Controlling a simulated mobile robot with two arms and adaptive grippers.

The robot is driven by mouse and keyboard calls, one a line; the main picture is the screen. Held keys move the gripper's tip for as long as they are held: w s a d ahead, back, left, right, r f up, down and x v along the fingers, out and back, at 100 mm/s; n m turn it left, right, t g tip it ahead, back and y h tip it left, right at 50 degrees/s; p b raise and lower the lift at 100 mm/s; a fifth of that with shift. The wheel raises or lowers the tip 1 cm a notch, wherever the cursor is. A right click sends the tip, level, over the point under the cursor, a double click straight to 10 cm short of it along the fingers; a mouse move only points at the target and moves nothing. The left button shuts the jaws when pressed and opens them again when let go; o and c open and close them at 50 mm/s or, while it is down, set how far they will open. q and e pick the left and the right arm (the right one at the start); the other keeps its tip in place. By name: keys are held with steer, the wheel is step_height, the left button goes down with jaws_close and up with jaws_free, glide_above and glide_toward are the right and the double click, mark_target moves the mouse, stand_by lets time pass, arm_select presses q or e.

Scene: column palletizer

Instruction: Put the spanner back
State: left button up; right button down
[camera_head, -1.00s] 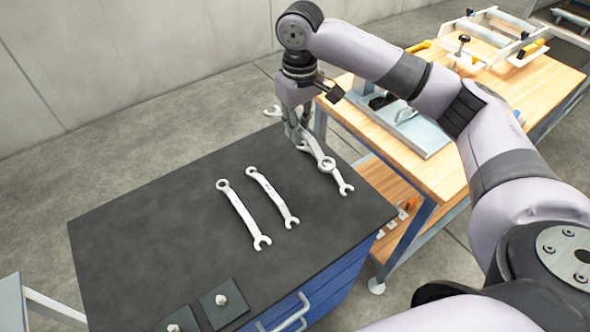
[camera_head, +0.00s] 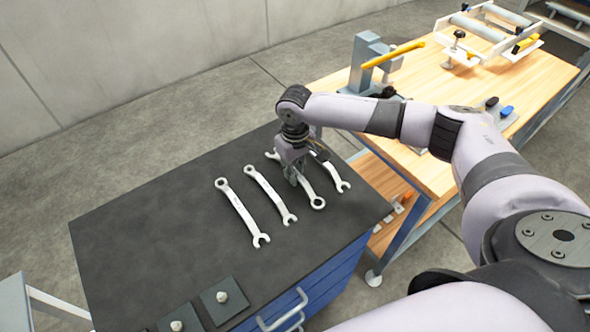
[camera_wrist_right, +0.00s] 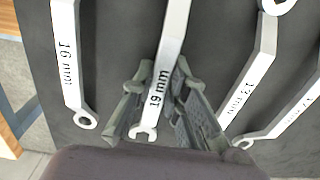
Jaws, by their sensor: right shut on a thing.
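The spanner marked 19 mm (camera_wrist_right: 163,85) is between the fingers of my right gripper (camera_head: 292,180), which is shut on its shank. In the head view its ring end (camera_head: 317,202) points toward the near right, and the gripper hides its middle. The spanner is low over the dark cabinet top (camera_head: 160,215), lying along it; I cannot tell whether it touches. Two spanners lie to its left, an outer one (camera_head: 240,212) and an inner one (camera_head: 269,192). The spanner marked 16 mm (camera_wrist_right: 66,55) lies on its other side, also showing in the head view (camera_head: 335,175). My left gripper is out of view.
Two small dark plates with studs (camera_head: 222,298) sit at the cabinet's near left edge. A wooden workbench (camera_head: 425,180) with a clamp-like fixture (camera_head: 370,65) stands to the right. The cabinet top's left part is clear.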

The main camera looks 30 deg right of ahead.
steer(key=c, duration=2)
jaws_free()
steer(key=o, duration=0.4)
step_height(320, 180, up, 12)
steer(key=shift+r+b, duration=0.1)
steer(key=shift+b, duration=0.65)
